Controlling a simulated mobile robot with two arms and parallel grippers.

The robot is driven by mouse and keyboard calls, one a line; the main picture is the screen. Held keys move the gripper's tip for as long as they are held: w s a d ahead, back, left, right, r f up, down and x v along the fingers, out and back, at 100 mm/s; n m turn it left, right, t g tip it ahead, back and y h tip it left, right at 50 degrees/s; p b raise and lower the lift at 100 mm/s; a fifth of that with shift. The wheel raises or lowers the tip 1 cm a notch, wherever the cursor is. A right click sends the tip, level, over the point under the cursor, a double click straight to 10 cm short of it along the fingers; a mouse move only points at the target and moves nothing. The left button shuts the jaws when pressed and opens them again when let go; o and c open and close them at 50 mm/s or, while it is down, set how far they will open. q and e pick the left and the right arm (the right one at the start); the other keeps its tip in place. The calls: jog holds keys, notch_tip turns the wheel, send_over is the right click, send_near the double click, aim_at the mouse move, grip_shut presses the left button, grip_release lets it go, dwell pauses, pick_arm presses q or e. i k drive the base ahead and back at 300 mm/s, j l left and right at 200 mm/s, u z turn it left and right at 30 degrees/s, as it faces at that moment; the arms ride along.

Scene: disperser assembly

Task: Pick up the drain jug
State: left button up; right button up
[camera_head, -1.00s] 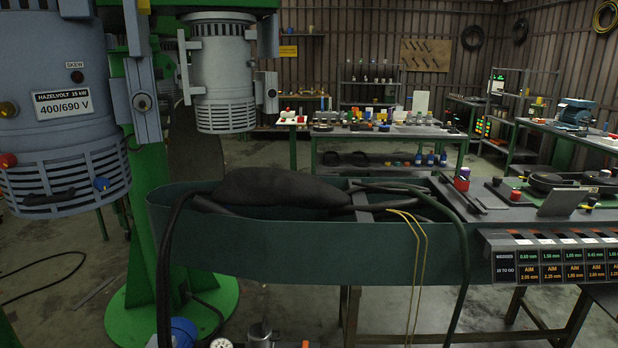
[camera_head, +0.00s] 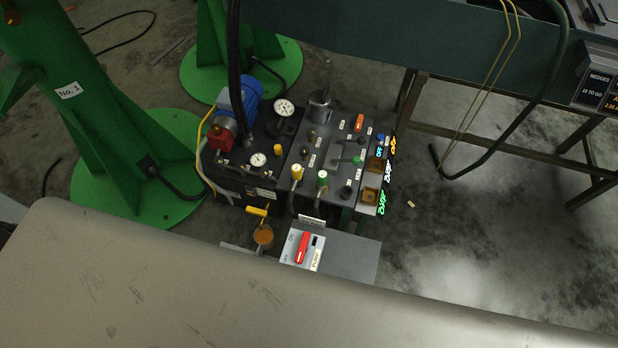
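A small round vessel with amber content (camera_head: 263,235), which may be the drain jug, is low beside the hydraulic unit (camera_head: 300,150). It sits just below a yellow valve handle (camera_head: 257,211). I see it from above, and its lower part and any grip are hidden or too small to tell. Neither of my grippers is in view.
A switch box with a red handle (camera_head: 302,248) stands right beside the vessel. A wide scuffed grey surface (camera_head: 150,290) fills the foreground. Green column bases (camera_head: 150,150) stand at left. Bare floor (camera_head: 470,240) lies to the right.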

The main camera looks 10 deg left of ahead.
aim_at(265, 241)
jog(key=k+j, duration=0.65)
jog(key=k+u, duration=0.3)
jog(key=u, duration=0.15)
jog(key=k+u, duration=0.3)
jog(key=u, duration=0.2)
